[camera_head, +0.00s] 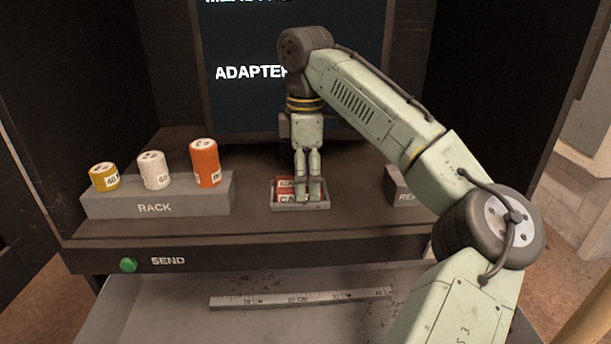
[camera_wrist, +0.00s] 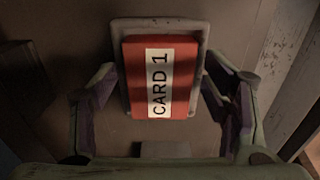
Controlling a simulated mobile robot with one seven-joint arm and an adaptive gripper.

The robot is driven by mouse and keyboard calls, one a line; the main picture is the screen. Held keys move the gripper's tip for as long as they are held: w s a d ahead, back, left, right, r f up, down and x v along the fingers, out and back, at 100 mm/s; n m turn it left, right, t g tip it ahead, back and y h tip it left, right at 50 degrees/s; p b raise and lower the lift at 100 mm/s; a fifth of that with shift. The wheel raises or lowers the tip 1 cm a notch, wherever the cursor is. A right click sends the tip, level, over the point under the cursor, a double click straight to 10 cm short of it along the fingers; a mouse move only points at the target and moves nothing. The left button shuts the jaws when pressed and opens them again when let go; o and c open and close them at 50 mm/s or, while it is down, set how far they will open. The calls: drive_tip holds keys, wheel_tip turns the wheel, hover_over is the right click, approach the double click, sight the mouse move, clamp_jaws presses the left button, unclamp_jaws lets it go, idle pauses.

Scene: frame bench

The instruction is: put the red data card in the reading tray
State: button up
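The red data card (camera_head: 285,186) lies in a small grey tray (camera_head: 300,207) at the middle of the bench. In the wrist view the card (camera_wrist: 183,80) shows a white label reading "CARD 1", and the tray's rim (camera_wrist: 160,24) frames it. My gripper (camera_head: 308,190) points down over the tray and hides part of the card in the head view. In the wrist view its fingers are spread, one on each side of the tray and card, with nothing held between them. A grey block marked "REA" (camera_head: 405,196) stands to the right, partly hidden by my arm.
A grey rack (camera_head: 155,206) at the left holds yellow (camera_head: 104,178), white (camera_head: 154,172) and orange (camera_head: 205,165) cylinders. A green button (camera_head: 128,265) marked SEND is on the front edge. A ruler strip (camera_head: 300,299) lies below. A dark screen (camera_head: 240,105) stands behind.

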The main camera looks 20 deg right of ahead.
drive_tip(key=shift+o, duration=0.2)
wheel_tip(320, 180, up, 12)
drive_tip(key=p, duration=0.1)
idle(0.5)
idle(0.5)
